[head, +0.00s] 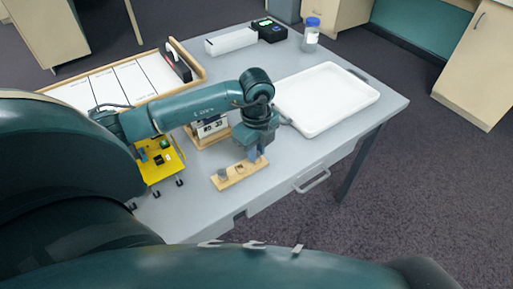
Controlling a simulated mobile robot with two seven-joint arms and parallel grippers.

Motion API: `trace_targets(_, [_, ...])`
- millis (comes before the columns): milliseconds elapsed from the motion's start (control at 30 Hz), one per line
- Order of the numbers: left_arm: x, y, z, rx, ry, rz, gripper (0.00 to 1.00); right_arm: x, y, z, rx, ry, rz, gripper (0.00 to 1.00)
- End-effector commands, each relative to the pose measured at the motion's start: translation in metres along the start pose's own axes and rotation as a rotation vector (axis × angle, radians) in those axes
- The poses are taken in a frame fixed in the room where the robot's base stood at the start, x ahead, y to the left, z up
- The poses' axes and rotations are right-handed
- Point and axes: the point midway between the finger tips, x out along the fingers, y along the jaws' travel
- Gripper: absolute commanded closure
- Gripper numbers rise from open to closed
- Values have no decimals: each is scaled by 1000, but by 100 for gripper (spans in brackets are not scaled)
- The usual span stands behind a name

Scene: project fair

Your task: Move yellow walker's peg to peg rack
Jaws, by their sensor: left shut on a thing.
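The yellow walker (158,170) stands on small dark feet at the table's left front, partly behind my left arm. It carries a green round part and dark parts on top. The peg rack (232,178), a light wooden strip, lies near the front edge, with a short grey peg (223,174) at its left end. My left gripper (257,157) points down at the rack's right end. It is shut on a peg that its fingers largely hide; I cannot tell whether that peg touches the rack. My right gripper is out of view.
A wooden stand with a number card (212,127) is just behind the rack. A white tray (325,98) lies at the right. A wood-framed board (80,92), white box (231,41), black device (270,30) and blue-lidded jar (311,36) are farther back.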

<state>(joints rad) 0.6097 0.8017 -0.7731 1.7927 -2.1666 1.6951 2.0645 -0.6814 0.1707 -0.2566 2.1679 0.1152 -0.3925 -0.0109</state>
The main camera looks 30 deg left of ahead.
Motion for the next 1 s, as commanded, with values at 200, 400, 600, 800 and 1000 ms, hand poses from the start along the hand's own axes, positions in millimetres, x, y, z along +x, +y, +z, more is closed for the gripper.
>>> trace_targets(200, [0, 0, 0, 0, 0, 0, 100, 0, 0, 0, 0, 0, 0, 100])
trace_targets(400, [1, 0, 0, 0, 0, 1, 100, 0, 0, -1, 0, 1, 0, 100])
trace_targets(600, [2, 0, 0, 0, 0, 1, 100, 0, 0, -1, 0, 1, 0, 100])
trace_targets(800, [2, 0, 0, 0, 0, 0, 76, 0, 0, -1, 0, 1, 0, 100])
trace_targets(1000, [2, 0, 0, 0, 0, 0, 60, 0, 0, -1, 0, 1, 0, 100])
